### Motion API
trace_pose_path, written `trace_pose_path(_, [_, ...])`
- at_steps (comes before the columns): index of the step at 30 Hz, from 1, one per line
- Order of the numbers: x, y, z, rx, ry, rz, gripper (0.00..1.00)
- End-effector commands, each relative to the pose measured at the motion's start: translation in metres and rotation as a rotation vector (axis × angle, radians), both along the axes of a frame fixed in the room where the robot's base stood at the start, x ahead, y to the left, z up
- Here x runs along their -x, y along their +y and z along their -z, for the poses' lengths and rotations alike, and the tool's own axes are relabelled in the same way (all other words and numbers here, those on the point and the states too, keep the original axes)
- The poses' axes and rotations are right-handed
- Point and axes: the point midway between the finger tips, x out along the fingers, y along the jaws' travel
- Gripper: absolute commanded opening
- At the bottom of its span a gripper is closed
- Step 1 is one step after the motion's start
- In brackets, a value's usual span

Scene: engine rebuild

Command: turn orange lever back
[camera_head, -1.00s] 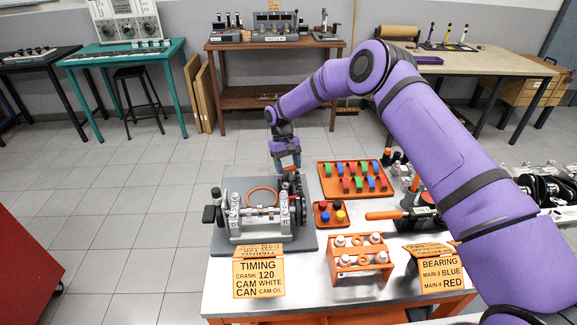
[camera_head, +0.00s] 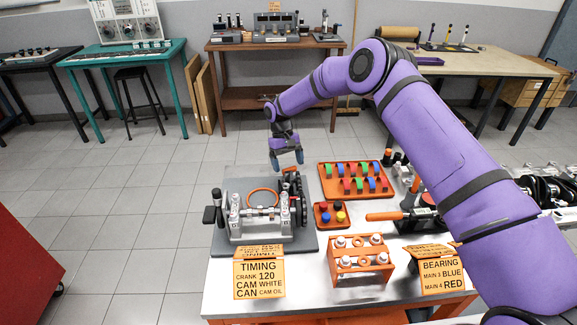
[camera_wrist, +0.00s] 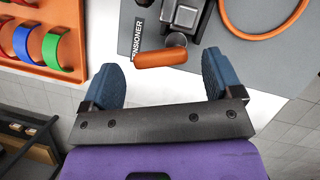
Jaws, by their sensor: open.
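The orange lever (camera_wrist: 160,57) shows in the wrist view as a short rounded handle beside the dark tensioner block (camera_wrist: 185,17), at the edge of the grey engine mat. The printed word TENSIONER is next to it. My gripper (camera_wrist: 160,78) is open, with one blue fingertip to each side of the lever's line and nothing between them. The lever lies just past the fingertips and looks apart from them. In the head view my gripper (camera_head: 287,161) hangs above the back right of the engine fixture (camera_head: 262,222), where the lever is small and hard to make out.
An orange tray (camera_head: 354,194) of coloured bearing shells and a small tray (camera_head: 323,222) of coloured caps stand right of the fixture. An orange rack (camera_head: 345,260) and the timing sign (camera_head: 259,279) are at the front. An orange ring (camera_wrist: 262,30) lies near the lever.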

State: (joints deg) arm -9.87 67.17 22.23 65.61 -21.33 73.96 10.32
Motion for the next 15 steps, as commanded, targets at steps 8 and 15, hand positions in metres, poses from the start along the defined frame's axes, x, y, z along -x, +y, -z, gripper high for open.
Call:
trace_pose_path(8, [-0.019,0.009,-0.049,-0.002,-0.005,0.0,0.85])
trace_pose_path(15, [-0.03,0.013,-0.079,0.001,-0.002,0.001,0.85])
